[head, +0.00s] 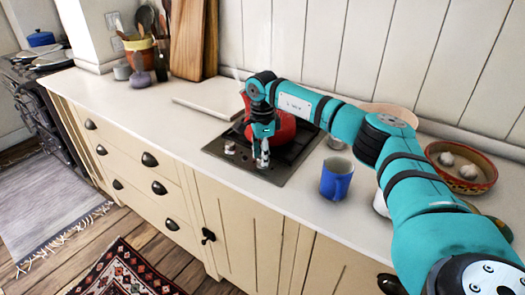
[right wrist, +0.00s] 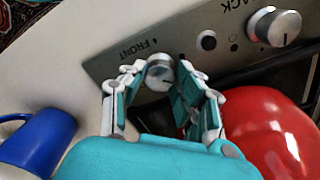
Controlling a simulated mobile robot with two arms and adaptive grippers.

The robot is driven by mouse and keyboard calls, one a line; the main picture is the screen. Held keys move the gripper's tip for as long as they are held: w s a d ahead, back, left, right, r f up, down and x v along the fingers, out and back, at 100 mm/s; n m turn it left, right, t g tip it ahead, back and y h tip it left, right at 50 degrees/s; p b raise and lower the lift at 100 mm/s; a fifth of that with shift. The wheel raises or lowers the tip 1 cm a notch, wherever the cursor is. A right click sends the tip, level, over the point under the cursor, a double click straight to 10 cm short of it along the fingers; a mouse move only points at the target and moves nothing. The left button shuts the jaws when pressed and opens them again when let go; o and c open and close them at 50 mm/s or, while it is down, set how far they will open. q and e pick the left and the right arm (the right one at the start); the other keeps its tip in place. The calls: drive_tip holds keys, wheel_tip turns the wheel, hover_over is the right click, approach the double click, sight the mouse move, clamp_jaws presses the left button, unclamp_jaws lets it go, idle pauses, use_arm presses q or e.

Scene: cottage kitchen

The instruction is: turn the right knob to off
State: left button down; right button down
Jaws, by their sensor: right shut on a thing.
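The right knob (right wrist: 160,72) is a round silver knob by the word FRONT on the cooktop's dark grey panel (right wrist: 110,65). My right gripper (right wrist: 159,80) is shut on it, with a finger on each side. In the head view the right gripper (head: 262,160) points down at the cooktop's front edge and mostly hides this knob. The left knob (head: 230,147) stands free; it also shows by the word BACK in the right wrist view (right wrist: 275,27). The right knob's setting is hard to read. My left gripper is not in view.
A red kettle (head: 284,128) stands on the cooktop (head: 222,150) behind the gripper. A blue mug (head: 336,180) stands to the right, and a bowl (head: 484,176) farther right. A pale board (head: 205,98) lies behind left. The counter left of the cooktop is largely clear.

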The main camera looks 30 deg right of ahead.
drive_tip(key=m+p, duration=0.1)
drive_tip(key=m, duration=0.4)
drive_tip(key=shift+r+m+p, duration=0.15)
drive_tip(key=shift+m+p, duration=0.15)
drive_tip(key=shift+p, duration=0.1)
drive_tip(key=shift+m+p, duration=0.5)
drive_tip(key=shift+m, duration=1.5)
drive_tip(key=c, duration=1)
unclamp_jaws()
wheel_tip(320, 180, up, 12)
drive_tip(key=shift+f, duration=0.1)
